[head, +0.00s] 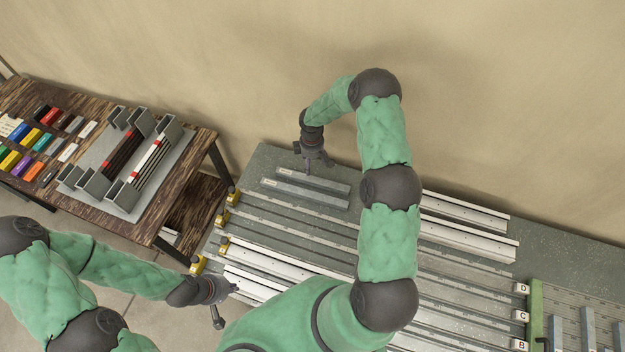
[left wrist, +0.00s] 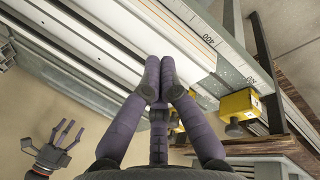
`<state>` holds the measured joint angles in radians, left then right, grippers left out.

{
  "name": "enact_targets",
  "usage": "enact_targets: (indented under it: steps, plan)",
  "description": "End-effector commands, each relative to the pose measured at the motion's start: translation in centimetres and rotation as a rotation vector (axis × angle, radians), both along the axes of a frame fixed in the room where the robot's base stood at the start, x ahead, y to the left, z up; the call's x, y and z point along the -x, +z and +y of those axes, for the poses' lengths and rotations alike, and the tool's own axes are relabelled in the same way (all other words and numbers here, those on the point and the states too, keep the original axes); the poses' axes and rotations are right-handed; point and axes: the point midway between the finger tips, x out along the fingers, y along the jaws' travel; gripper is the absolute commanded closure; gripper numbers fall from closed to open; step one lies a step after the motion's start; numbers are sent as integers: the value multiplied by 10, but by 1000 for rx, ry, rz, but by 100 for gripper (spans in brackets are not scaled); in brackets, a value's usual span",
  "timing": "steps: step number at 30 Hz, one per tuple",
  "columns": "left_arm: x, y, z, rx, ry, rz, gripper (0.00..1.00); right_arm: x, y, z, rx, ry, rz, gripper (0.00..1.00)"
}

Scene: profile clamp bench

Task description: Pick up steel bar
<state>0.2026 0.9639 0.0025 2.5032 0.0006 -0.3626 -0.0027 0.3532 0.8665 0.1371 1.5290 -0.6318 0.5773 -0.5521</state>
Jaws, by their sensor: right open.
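Two short grey bars, which look like the steel bar stock, lie side by side at the back left of the bench: a rear bar (head: 318,181) and a front bar (head: 310,194). Each has a small pale label at its left end. My right gripper (head: 309,168) is open and points down just behind and above the bars, apparently not touching them. It also shows at the lower left of the left wrist view (left wrist: 66,134), fingers spread and empty.
Long slotted rails (head: 300,233) cover the bench, with yellow stops (head: 222,246) at their left ends. A wooden table (head: 196,148) at left holds a grey rack and coloured blocks. A green fixture (head: 535,310) stands at right. The wall is close behind the bench.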

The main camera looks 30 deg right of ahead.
Motion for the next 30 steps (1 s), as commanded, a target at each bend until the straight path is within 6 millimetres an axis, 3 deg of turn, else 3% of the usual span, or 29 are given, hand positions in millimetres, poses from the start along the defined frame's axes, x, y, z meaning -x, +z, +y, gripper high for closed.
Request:
enact_targets:
  steps: [4, 13, 21, 30]
  plan:
    - [0, 4, 0, 0, 0, 0, 100, 1, -21, 0, -1, 0, 1, 29]
    - [0, 7, 0, 0, 0, 0, 100, 4, -42, 0, -1, 0, 1, 29]
    - [0, 16, 0, 0, 0, 0, 100, 11, -76, 1, -1, -1, 1, 29]
    - [0, 17, 0, 0, 0, 0, 100, 10, -87, 1, -1, -1, -2, 29]
